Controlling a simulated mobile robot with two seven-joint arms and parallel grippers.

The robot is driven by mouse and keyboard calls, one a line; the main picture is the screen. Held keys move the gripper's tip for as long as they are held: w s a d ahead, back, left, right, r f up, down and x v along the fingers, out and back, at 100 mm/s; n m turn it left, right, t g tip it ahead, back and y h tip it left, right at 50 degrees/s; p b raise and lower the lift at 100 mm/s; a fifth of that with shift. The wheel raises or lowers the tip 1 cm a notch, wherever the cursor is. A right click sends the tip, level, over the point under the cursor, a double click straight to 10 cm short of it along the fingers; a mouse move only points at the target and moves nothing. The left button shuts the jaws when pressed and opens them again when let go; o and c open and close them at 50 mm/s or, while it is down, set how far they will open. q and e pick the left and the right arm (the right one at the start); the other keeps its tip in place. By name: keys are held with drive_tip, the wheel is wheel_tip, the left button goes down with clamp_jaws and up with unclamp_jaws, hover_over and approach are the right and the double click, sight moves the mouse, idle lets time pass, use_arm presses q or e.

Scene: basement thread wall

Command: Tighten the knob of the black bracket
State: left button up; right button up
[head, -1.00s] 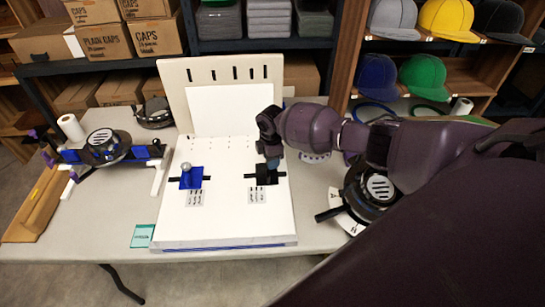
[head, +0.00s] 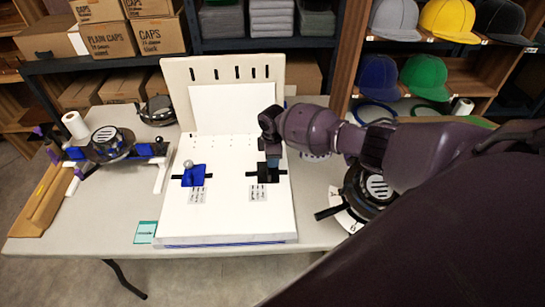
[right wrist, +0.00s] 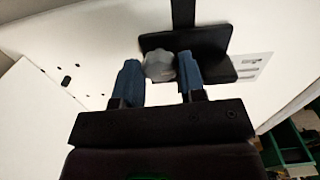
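The black bracket (head: 282,173) sits on the right part of the white board (head: 225,225). Its grey knob (right wrist: 159,67) shows in the right wrist view. My right gripper (head: 271,166) points down over the bracket and hides the knob in the head view. My left gripper is not in view.
An upright pegboard panel (head: 222,72) stands behind the board. A black round device (head: 370,188) stands right of the board under my right arm. A clamp fixture (head: 108,145) stands on the left. A teal card (head: 145,232) lies near the table's front edge.

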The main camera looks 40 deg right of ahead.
drive_tip(key=o, duration=0.4)
drive_tip(key=shift+r, duration=0.35)
wheel_tip(320, 180, up, 10)
drive_tip(key=p, duration=0.2)
idle(0.5)
